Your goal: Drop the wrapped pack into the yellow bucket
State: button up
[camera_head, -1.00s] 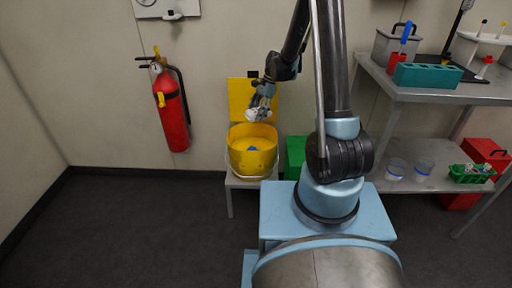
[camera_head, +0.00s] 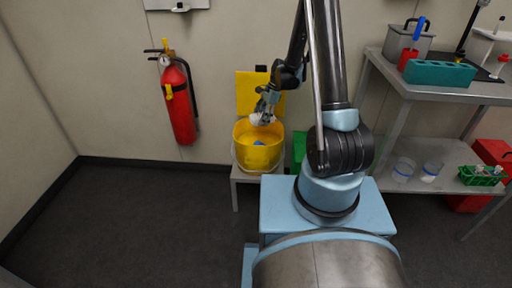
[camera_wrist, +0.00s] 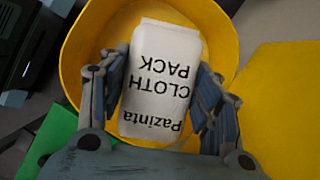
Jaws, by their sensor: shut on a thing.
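The wrapped pack (camera_wrist: 160,80) is white with black lettering that reads "Pazinta CLOTH PACK". My gripper (camera_wrist: 163,95) is shut on it, one finger along each side. In the head view the pack (camera_head: 261,119) shows small and pale below my gripper (camera_head: 266,108). The yellow bucket (camera_head: 243,155) stands on a small stand, and the pack is over its mouth, near the rim's height. In the wrist view the bucket (camera_wrist: 84,50) surrounds the pack on several sides. A small blue thing (camera_head: 259,143) shows inside the bucket.
A yellow panel (camera_head: 245,92) stands behind the bucket, and a green box (camera_head: 299,147) is right of it. A red fire extinguisher (camera_head: 179,103) hangs on the wall at left. A metal shelf unit (camera_head: 430,92) with lab items stands at right. The left floor is clear.

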jog(key=o, duration=1.1)
jog(key=shift+o, duration=0.2)
jog(key=v, duration=1.2)
jog(key=shift+f, duration=0.1)
jog(key=shift+s, duration=0.1)
